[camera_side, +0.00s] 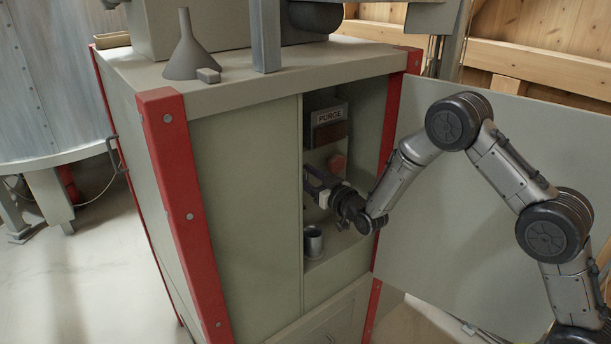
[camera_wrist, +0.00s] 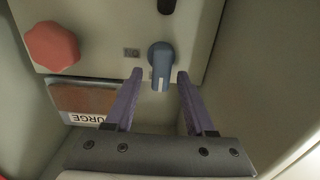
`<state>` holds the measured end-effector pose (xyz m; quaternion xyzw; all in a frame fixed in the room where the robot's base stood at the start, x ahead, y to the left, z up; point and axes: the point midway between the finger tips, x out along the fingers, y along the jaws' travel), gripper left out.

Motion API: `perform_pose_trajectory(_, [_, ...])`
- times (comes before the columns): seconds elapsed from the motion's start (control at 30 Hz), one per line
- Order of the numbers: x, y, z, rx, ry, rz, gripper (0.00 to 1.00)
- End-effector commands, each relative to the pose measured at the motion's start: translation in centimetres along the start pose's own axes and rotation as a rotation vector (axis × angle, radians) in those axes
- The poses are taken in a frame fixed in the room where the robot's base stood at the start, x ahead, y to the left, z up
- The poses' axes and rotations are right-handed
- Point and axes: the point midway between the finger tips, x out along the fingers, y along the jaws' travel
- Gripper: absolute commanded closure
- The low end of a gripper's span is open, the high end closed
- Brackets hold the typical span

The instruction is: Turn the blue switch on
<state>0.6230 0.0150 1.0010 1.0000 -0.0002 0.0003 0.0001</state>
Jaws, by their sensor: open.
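The blue switch (camera_wrist: 160,60) is a rotary knob with a pointer ridge on the pale panel, seen in the wrist view at top centre. A small dark label (camera_wrist: 131,53) is beside it. My gripper (camera_wrist: 159,74) is open, with its two purple fingers on either side of the knob's lower end. I cannot tell whether the fingers touch it. In the side view my gripper (camera_side: 314,179) reaches into the open cabinet. The blue switch is hidden there.
A red knob (camera_wrist: 52,46) and a brown flap above the PURGE label (camera_wrist: 86,119) are nearby. A metal cup (camera_side: 313,243) stands on the cabinet shelf below my gripper. The cabinet wall (camera_wrist: 262,70) is close at right. The open door (camera_side: 480,215) stands behind my arm.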

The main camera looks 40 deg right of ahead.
Motion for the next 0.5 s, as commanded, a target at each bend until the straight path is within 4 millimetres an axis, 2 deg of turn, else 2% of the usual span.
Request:
perform_pose_trajectory(0.17, [0.0, 0.01, 0.01, 0.0, 0.0, 0.0, 0.45])
perform_pose_trajectory(0.2, [0.0, 0.0, 0.01, 0.0, 0.0, 0.0, 0.49])
perform_pose_trajectory(0.5, [-0.03, 0.0, 0.02, 0.0, -0.001, 0.0, 1.0])
